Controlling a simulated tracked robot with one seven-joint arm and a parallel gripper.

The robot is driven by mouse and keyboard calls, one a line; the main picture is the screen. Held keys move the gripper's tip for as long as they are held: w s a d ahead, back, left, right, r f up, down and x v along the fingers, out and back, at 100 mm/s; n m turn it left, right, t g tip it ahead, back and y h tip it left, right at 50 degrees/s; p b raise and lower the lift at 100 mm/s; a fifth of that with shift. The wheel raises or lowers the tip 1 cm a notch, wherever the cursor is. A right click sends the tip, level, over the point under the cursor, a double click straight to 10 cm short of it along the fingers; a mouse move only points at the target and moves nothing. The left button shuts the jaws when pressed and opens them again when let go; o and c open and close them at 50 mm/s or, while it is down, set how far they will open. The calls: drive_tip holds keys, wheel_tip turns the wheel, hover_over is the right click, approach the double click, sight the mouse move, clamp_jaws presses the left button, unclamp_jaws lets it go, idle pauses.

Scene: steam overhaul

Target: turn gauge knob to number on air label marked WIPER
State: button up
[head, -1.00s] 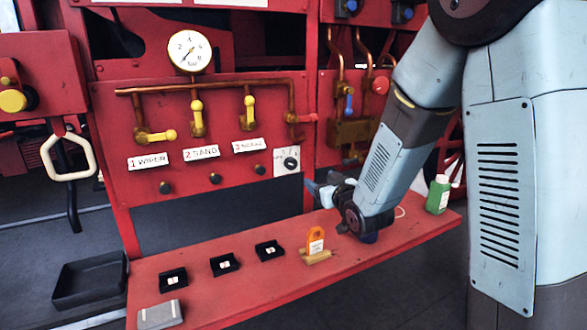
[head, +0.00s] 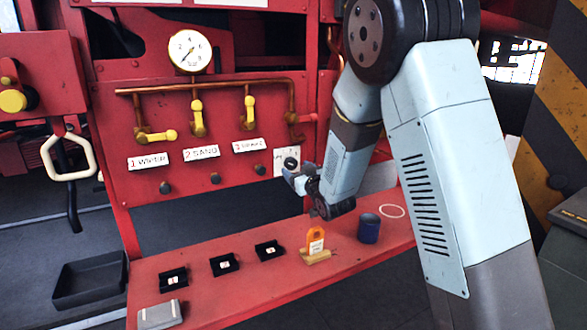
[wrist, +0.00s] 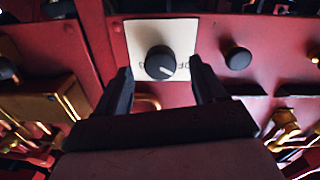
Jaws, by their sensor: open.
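The gauge knob (wrist: 160,62) is a round black knob with a pale pointer line, on a white plate (wrist: 178,32) on the red panel. In the head view the knob (head: 291,163) is at the panel's lower right, with the plate partly hidden by my arm. The air label WIPER (head: 149,160) reads "1 WIPER" and sits left of the labels "2 SAND" (head: 201,152) and a third one (head: 249,145). My gripper (wrist: 160,85) is open and empty, with one finger on each side below the knob in the wrist view. I cannot tell whether it touches the knob.
A white pressure gauge (head: 189,51) sits above copper pipes with yellow valves. The red shelf (head: 230,298) holds several small black trays, an orange tag on a stand (head: 315,242) and a dark blue cup (head: 369,228). Small black knobs (wrist: 237,57) sit beside the plate.

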sight(292, 166)
drive_tip(key=shift+x, duration=1.6)
drive_tip(key=shift+c, duration=0.3)
drive_tip(key=c, duration=1)
drive_tip(key=shift+m, duration=0.4)
drive_tip(key=m, duration=0.3)
drive_tip(key=shift+m, duration=2.1)
